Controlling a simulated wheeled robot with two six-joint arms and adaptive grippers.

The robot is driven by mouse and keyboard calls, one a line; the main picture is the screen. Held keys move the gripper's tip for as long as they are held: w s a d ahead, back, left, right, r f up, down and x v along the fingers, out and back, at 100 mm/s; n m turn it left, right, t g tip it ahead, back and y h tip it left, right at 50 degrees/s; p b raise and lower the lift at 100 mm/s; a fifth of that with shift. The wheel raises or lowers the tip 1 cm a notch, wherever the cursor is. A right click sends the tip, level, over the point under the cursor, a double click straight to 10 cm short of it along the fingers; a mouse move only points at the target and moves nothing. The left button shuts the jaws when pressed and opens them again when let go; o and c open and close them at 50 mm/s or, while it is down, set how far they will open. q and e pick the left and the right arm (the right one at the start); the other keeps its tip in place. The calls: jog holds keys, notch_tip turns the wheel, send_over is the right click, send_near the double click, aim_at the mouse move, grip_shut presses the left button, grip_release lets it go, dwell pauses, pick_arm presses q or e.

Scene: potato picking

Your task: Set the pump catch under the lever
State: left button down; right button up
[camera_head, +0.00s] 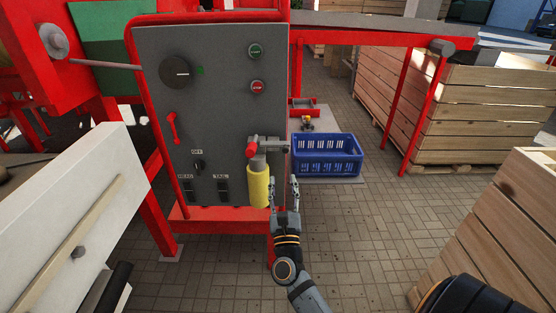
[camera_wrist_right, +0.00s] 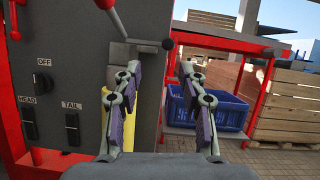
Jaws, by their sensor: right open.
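The pump is a yellow cylinder (camera_head: 259,186) with a grey head (camera_head: 258,161), mounted on the grey control panel. A lever with a red grip (camera_head: 251,150) sits at the pump's top left. I cannot tell which part is the catch. My right gripper (camera_head: 284,188) is open and empty, below the knob and just right of the yellow cylinder. In its wrist view, the fingers (camera_wrist_right: 158,75) point towards the knob. My left gripper is out of view.
The control panel (camera_head: 215,75) carries a dial, two buttons, a red handle (camera_head: 173,128) and switches. A blue crate (camera_head: 327,155) stands behind on the right, near wooden bins (camera_head: 455,112). Tiled floor (camera_head: 390,225) is clear to the right.

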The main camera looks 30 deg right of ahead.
aim_at(285, 151)
jog(key=shift+m+h, duration=0.3)
jog(key=shift+m, duration=0.5)
jog(key=p+x, duration=0.1)
jog(key=x, duration=0.2)
jog(key=p+x, duration=0.2)
jog(key=x, duration=0.1)
jog(key=d+p+x, duration=0.1)
jog(key=x, duration=0.2)
jog(key=shift+d+r+p, duration=0.15)
jog(key=shift+p, duration=0.2)
jog(key=shift+w+d, duration=0.15)
jog(key=shift+w, duration=0.15)
jog(key=shift+c, duration=0.5)
grip_shut()
